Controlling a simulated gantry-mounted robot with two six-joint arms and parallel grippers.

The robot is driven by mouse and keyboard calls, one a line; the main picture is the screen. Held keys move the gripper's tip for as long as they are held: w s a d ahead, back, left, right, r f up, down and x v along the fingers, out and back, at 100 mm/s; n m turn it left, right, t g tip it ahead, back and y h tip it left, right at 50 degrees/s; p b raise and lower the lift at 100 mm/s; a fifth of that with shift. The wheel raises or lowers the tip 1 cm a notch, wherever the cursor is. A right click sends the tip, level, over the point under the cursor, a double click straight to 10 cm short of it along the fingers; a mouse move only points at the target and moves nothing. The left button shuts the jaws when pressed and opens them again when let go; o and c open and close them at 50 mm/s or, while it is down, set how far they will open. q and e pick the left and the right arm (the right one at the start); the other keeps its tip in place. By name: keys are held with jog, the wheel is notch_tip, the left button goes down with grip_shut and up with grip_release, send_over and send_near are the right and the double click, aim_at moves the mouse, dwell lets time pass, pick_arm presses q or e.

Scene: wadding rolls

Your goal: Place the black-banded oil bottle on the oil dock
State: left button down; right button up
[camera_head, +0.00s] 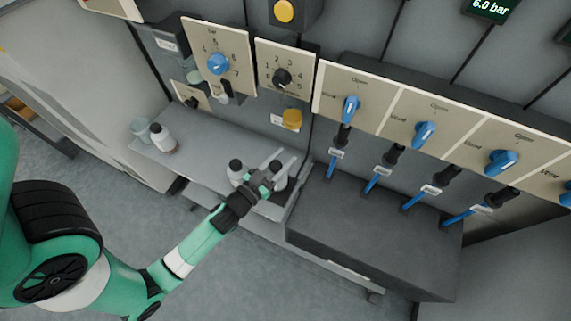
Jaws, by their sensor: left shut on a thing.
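My left gripper (279,159) reaches over the right end of the grey shelf and is shut on a dark-capped bottle (278,174), mostly hidden by the fingers. I cannot make out a black band on it. A second dark-capped bottle (236,168) stands just left of the gripper. A third, white bottle with a dark cap (163,142) stands toward the left end of the shelf. I cannot tell for certain which part is the oil dock; a dark recessed area (270,211) lies under the gripper. My right gripper is out of view.
A dark box-like cabinet (370,235) rises to the right. Panels with blue valve handles (424,134) and knobs line the wall behind.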

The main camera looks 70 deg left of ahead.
pick_arm(q)
jog(key=shift+f, duration=0.8)
jog(key=shift+s+d+r, duration=0.1)
jog(key=shift+s, duration=0.1)
jog(key=shift+w, duration=0.1)
jog(key=shift+c, duration=2)
grip_release()
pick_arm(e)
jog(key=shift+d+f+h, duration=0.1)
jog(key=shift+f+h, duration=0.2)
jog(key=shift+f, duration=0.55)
pick_arm(q)
jog(key=b+v, duration=0.4)
jog(key=v, duration=0.8)
jog(key=shift+b, duration=0.4)
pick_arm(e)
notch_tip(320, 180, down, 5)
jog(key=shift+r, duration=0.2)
